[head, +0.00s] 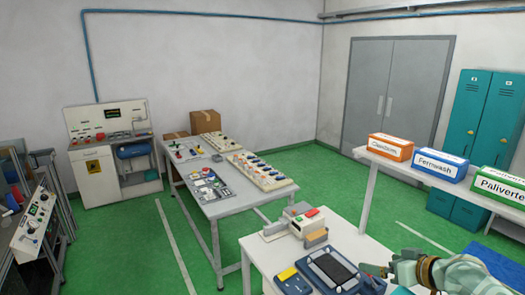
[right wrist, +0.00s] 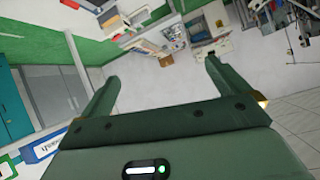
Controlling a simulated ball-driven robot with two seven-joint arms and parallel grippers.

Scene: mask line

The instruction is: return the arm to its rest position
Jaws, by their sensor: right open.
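My right gripper (head: 374,269) shows at the lower right of the head view, beside the near white table (head: 262,255). In the right wrist view its two green fingers (right wrist: 160,70) are spread apart with nothing between them. The gripper is close to the dark-framed device (head: 332,268) on the near table; I cannot tell whether it touches it. My left gripper is in neither view.
A white and red machine (head: 308,222) stands on the near table. A shelf at right carries orange (head: 391,147), blue (head: 441,165) and green (head: 499,185) labelled boxes. A long table (head: 215,206) holds trays of parts. Green floor (head: 300,165) lies open toward the grey doors.

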